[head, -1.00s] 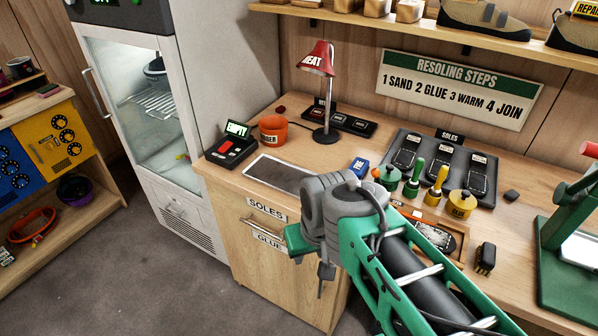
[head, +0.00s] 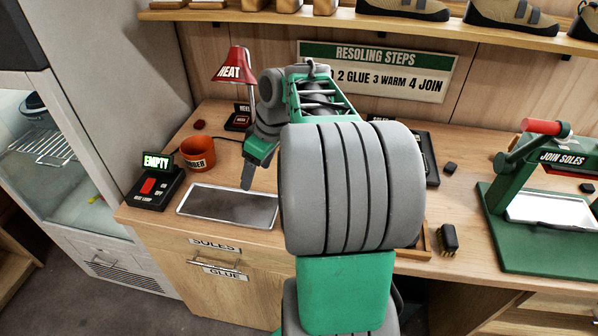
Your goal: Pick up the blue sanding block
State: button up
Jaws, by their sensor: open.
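My gripper (head: 248,178) hangs above the back right part of the dark grey tray on the bench, fingers pointing down. It is open, with nothing seen between its fingers. The blue sanding block does not show now. A small blue block stood right of the tray a second ago, in the part of the bench that my large grey and green arm now covers.
A dark tray (head: 228,207) lies at the bench's front left. An orange container (head: 198,154), a red lamp (head: 233,65) and a black box with an EMPTY sign (head: 155,185) stand around it. A green press (head: 530,225) stands right. A shelf (head: 300,17) runs above.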

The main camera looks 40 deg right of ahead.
jog(key=shift+o, duration=0.7)
jog(key=d+n, duration=0.1)
jog(key=d, duration=0.7)
jog(key=shift+s+d+f, duration=0.15)
jog(key=shift+d+f, duration=0.15)
jog(key=shift+d, duration=0.05)
jog(key=o, duration=0.3)
jog(key=s+d+f+n, duration=0.1)
jog(key=s+d+n, duration=0.1)
jog(key=d, duration=0.5)
jog(key=shift+s+d+y, duration=0.15)
jog(key=shift+s+y, duration=0.2)
jog(key=shift+y, duration=0.05)
jog(key=shift+o, duration=0.6)
jog(key=shift+t, duration=0.3)
jog(key=x, duration=0.7)
jog(key=shift+d, duration=0.25)
jog(key=shift+a+f, duration=0.1)
jog(key=shift+f, duration=0.25)
jog(key=shift+c, duration=0.6)
jog(key=c, duration=1.3)
